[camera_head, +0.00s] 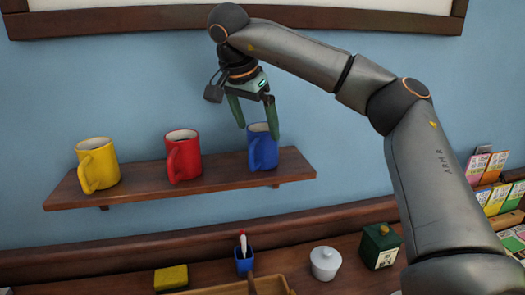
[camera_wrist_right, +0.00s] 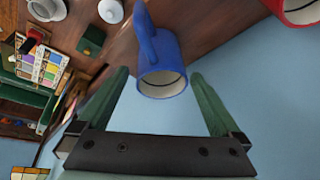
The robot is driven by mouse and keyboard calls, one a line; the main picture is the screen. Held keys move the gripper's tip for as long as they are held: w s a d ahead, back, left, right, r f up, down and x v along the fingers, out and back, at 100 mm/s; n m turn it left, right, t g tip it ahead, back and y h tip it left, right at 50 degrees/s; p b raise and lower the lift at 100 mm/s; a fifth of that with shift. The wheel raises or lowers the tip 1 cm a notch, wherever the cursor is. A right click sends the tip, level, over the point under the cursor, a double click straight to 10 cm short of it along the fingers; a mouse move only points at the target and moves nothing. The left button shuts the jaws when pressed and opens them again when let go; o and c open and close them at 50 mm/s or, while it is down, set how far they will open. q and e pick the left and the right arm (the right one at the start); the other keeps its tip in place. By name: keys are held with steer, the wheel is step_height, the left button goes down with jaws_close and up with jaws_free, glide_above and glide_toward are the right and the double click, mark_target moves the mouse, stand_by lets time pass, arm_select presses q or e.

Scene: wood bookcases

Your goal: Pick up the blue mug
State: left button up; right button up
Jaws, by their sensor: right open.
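The blue mug (camera_head: 262,149) stands upright at the right end of a wooden wall shelf (camera_head: 225,184), its handle on the left in the head view. My right gripper (camera_head: 257,134) is open just above it, with the green fingers pointing down and one finger partly over the mug's right side. In the right wrist view the blue mug (camera_wrist_right: 160,62) shows ahead of and between the two open fingers of my right gripper (camera_wrist_right: 162,88), and nothing is held. Whether a finger touches the mug cannot be told. My left gripper does not show.
A red mug (camera_head: 183,155) and a yellow mug (camera_head: 97,164) stand further left on the shelf. Below are a blue pen cup (camera_head: 244,262), a yellow block (camera_head: 171,278), a white lidded jar (camera_head: 325,263) and a green box (camera_head: 380,246). A framed board (camera_head: 150,22) hangs above.

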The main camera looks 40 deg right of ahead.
mark_target(263, 150)
steer(key=shift+g, duration=0.4)
steer(key=f, duration=0.5)
steer(key=shift+s+d, duration=0.3)
steer(key=shift+d, duration=0.05)
steer(key=d+f, duration=0.1)
steer(key=w+d+f, duration=0.1)
steer(key=f, duration=0.1)
steer(key=shift+w+d, duration=0.15)
steer(key=shift+w, duration=0.15)
steer(key=shift+d, duration=0.1)
steer(key=shift+s+a+r, duration=0.3)
steer(key=shift+a+r, duration=0.15)
steer(key=shift+a, duration=0.05)
steer(key=shift+w+d+f, duration=0.15)
steer(key=shift+w+d, duration=0.05)
steer(key=shift+w, duration=0.05)
steer(key=shift+c, duration=1.4)
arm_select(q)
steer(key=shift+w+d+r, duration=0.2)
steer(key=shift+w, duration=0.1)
arm_select(e)
steer(key=shift+a+r, duration=0.1)
steer(key=shift+r, duration=0.1)
steer(key=c, duration=1.1)
